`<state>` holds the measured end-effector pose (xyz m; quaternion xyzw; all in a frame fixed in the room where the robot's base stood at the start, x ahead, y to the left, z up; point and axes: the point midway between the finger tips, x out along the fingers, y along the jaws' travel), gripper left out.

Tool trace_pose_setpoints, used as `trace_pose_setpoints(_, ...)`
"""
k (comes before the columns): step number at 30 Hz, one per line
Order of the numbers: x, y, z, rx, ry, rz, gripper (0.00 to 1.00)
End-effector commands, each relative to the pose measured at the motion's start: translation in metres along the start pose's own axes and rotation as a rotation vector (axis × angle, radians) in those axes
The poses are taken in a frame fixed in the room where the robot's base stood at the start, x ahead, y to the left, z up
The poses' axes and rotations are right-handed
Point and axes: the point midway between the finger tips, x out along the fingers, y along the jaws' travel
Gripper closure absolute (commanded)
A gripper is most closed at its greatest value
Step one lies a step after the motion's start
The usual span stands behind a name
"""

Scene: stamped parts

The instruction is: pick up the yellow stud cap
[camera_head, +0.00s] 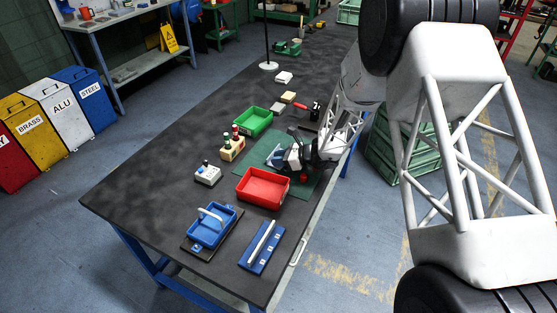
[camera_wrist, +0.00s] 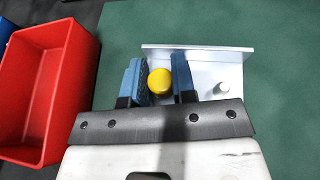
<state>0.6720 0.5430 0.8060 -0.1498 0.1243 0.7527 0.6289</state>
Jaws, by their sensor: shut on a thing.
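The yellow stud cap (camera_wrist: 160,82) shows in the wrist view as a small round yellow top between the two blue finger pads of my gripper (camera_wrist: 159,80). My gripper is shut on it, above or at a light metal bracket (camera_wrist: 228,70) on the green mat (camera_wrist: 280,60). I cannot tell whether the cap still touches the bracket. A pale stud (camera_wrist: 222,88) stands on the bracket to the right of the gripper. In the head view my gripper (camera_head: 280,162) is low over the green mat (camera_head: 262,150), and the cap is hidden there.
A green tray (camera_head: 240,124), a wooden block with colored knobs (camera_head: 228,154) and a blue basket (camera_head: 204,238) stand on the dark table (camera_head: 140,190). The table's left part is clear.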

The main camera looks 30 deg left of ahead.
Motion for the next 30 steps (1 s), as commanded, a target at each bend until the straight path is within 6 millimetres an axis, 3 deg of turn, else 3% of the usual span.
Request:
trace_pose_setpoints(8,-0.004,0.001,0.006,0.003,0.003,-0.001,0.97)
trace_pose_setpoints(15,-0.015,0.000,0.034,-0.001,0.001,-0.001,0.97)
trace_pose_setpoints(30,-0.055,0.076,0.024,0.001,0.001,-0.001,0.97)
